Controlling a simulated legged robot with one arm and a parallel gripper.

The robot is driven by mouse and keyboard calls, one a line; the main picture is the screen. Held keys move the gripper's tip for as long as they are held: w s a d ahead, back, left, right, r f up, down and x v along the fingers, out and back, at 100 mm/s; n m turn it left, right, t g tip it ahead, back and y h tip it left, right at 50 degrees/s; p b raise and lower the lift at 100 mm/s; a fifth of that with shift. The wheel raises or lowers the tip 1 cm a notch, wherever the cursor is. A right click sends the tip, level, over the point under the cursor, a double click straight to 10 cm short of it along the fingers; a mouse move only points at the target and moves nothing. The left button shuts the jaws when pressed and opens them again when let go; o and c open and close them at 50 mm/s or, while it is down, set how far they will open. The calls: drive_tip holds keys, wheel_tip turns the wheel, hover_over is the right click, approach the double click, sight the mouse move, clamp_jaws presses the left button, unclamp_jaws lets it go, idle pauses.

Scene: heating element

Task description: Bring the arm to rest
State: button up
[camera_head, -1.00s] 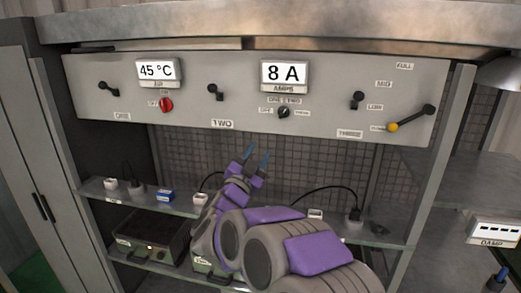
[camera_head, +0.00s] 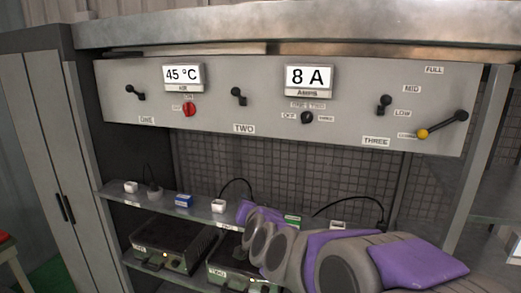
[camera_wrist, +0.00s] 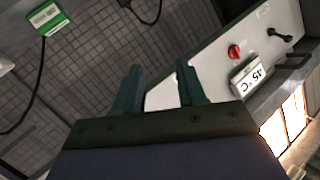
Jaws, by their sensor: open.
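My gripper (camera_wrist: 160,88) shows in the wrist view with two dark green fingers apart and nothing between them. Beyond them, the wrist view shows the grey control panel and the dark grid wall, both tilted. In the head view my grey and purple arm is folded low at the right, in front of the shelves. The gripper's fingers cannot be made out there.
The control panel (camera_head: 270,105) carries a 45 °C display (camera_head: 183,75), an 8 A display (camera_head: 309,77), a red knob (camera_head: 189,109) and several levers. Below, a shelf (camera_head: 160,205) holds small blocks. Dark boxes (camera_head: 170,248) stand under it. A cabinet (camera_head: 45,150) is at left.

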drive_tip(key=s+d+f+n+g+y+b, duration=0.1)
drive_tip(key=s+f+g, duration=0.2)
drive_tip(key=s+f, duration=0.2)
drive_tip(key=s+d+f+n+g+b, duration=0.1)
drive_tip(key=s+f+n+g+b, duration=0.1)
drive_tip(key=s+f, duration=0.35)
drive_tip(key=s+d+f+g+h+b, duration=0.1)
drive_tip(key=s+d+f+g, duration=0.3)
drive_tip(key=s, duration=0.7)
drive_tip(key=s+d+f+g+h+b, duration=0.1)
drive_tip(key=s+d+f+g, duration=0.3)
drive_tip(key=s, duration=0.8)
drive_tip(key=s+d+f+g+h+b, duration=0.2)
drive_tip(key=s+d+f, duration=0.4)
drive_tip(key=s, duration=0.6)
drive_tip(key=shift+m+g+b, duration=0.3)
drive_tip(key=shift+g+b, duration=0.2)
drive_tip(key=shift+g, duration=0.4)
